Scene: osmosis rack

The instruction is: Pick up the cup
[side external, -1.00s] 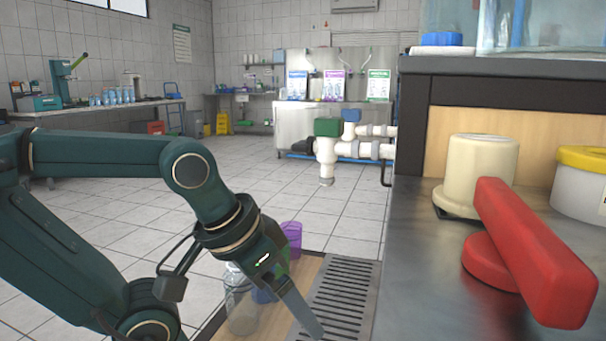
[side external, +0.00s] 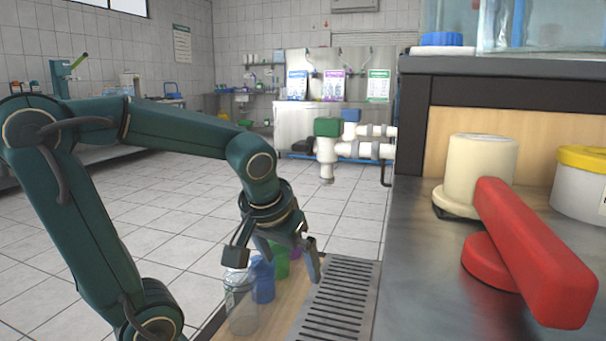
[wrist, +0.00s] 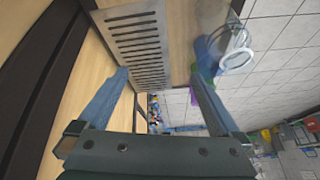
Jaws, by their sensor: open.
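Several cups stand in a row on the wooden ledge beside the metal grate. A clear cup (side external: 242,308) is nearest in the side view, then a blue cup (side external: 263,283), a green cup (side external: 281,264) and a purple cup (side external: 296,252), mostly hidden by my gripper. My gripper (side external: 291,262) is open and points down near the green and purple cups. In the wrist view, my gripper (wrist: 159,78) has nothing between its fingers. The clear cup (wrist: 237,60) and blue cup (wrist: 204,50) lie beyond the right finger, which partly covers the green and purple cups.
The slotted metal grate (side external: 340,300) lies right of the cups. A counter (side external: 425,305) farther right holds a red-handled valve (side external: 535,255) and a cream cylinder (side external: 480,170). White pipes with a green valve (side external: 328,128) jut out beyond. Tiled floor lies open at left.

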